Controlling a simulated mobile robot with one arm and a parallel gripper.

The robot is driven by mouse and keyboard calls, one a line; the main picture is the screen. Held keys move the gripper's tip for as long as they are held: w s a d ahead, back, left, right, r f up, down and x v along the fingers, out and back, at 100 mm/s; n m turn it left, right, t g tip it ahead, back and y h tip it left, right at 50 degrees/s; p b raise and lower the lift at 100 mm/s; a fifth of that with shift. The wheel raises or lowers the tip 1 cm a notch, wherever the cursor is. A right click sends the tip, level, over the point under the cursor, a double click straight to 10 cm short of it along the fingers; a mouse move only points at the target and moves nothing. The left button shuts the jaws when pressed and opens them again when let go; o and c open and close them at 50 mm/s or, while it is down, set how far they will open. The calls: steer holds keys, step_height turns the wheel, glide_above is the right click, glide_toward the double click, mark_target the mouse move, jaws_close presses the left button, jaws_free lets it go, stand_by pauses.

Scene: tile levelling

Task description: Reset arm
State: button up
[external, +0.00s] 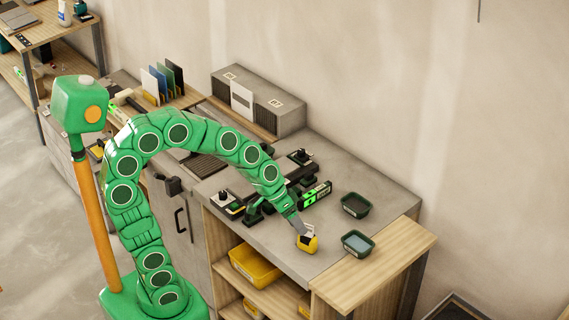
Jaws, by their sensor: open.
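My green arm arches from its base at the lower left over to the workbench. My gripper (303,230) is low over the grey benchtop (268,232), near its front edge, just above a small yellow container (307,243). Something pale shows at the container's top, by the fingertips. I cannot tell whether the gripper touches it. The fingers are small here, but the gripper is open.
A levelling device with a green display (315,194) lies behind the gripper. A yellow bin (254,266) sits on the shelf below.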

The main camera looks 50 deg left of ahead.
steer(key=s+a+f+n+g+y, duration=0.2)
steer(key=s+a+g+y, duration=0.3)
steer(key=s+a, duration=1.4)
steer(key=s+n, duration=0.1)
steer(key=s, duration=0.1)
steer(key=shift+s+a+f, duration=0.15)
steer(key=shift+s+a, duration=0.05)
steer(key=shift+s, duration=0.2)
